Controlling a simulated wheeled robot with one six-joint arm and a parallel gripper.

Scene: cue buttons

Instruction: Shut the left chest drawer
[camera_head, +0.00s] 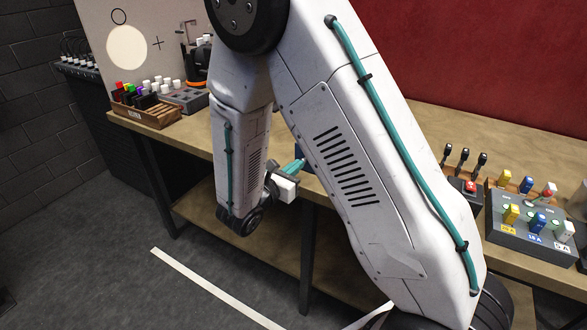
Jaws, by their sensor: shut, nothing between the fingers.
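No chest and no left drawer can be made out in the head view; my arm covers the middle of the bench, so they may be hidden behind it. My gripper (293,168) is small in the picture, at the bench's front edge between my arm links. Its teal fingers are shut with nothing between them. A small dark blue patch shows just beyond the fingers, too covered to name.
The wooden bench (440,125) has a lower shelf. A wooden rack (150,112) with coloured pieces stands at the left. A grey switch box (520,240), a red button (470,186) and black levers (463,160) stand at the right. The floor (110,240) in front is clear.

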